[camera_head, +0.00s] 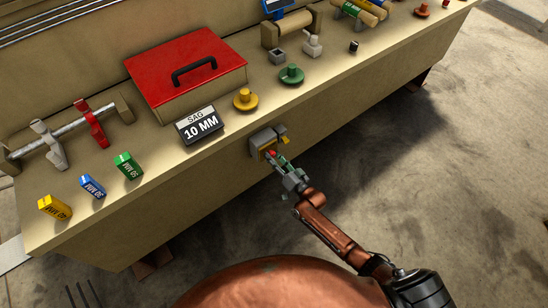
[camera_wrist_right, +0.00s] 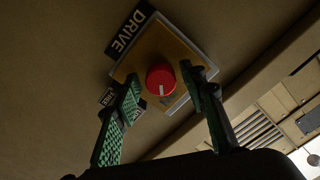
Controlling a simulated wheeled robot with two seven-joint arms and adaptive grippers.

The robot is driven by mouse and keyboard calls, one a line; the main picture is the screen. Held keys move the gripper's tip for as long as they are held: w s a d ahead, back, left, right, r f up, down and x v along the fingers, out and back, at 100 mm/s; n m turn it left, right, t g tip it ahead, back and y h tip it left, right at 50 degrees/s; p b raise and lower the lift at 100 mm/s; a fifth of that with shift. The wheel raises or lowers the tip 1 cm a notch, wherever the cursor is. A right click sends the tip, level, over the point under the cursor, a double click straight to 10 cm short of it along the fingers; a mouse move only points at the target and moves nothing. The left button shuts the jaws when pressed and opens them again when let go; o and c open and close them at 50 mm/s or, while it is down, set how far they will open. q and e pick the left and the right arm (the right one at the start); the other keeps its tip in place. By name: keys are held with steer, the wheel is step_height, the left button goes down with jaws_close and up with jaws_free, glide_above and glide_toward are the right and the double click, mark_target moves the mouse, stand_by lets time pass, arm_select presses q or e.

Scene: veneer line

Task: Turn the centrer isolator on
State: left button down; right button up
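A red rotary knob (camera_wrist_right: 160,79) with a white pointer mark sits on a yellow-brown plate (camera_wrist_right: 150,48) on a grey box. In the wrist view the mark points toward the bottom of the picture. A dark label (camera_wrist_right: 130,31) beside the plate reads DRIVE. In the head view the isolator box (camera_head: 260,139) is on the bench's front face. My right gripper (camera_wrist_right: 162,77) is open, its green-padded fingers on either side of the knob in the picture; contact cannot be told. It also shows in the head view (camera_head: 277,161), in front of the box. My left gripper is out of view.
A small yellow piece (camera_head: 283,139) juts out beside the box. A smaller label (camera_wrist_right: 107,97), partly hidden by a finger, is hard to read. The bench top (camera_head: 215,150) above carries a red-lidded box (camera_head: 185,68), a sign (camera_head: 199,126) and knobs. The floor in front is clear.

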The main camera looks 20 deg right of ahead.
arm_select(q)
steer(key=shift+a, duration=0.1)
arm_select(e)
steer(key=shift+s, duration=0.1)
steer(key=v, duration=1.1)
steer(key=shift+s+d+r, duration=0.1)
steer(key=shift+s+d, duration=0.05)
steer(key=shift+s, duration=0.25)
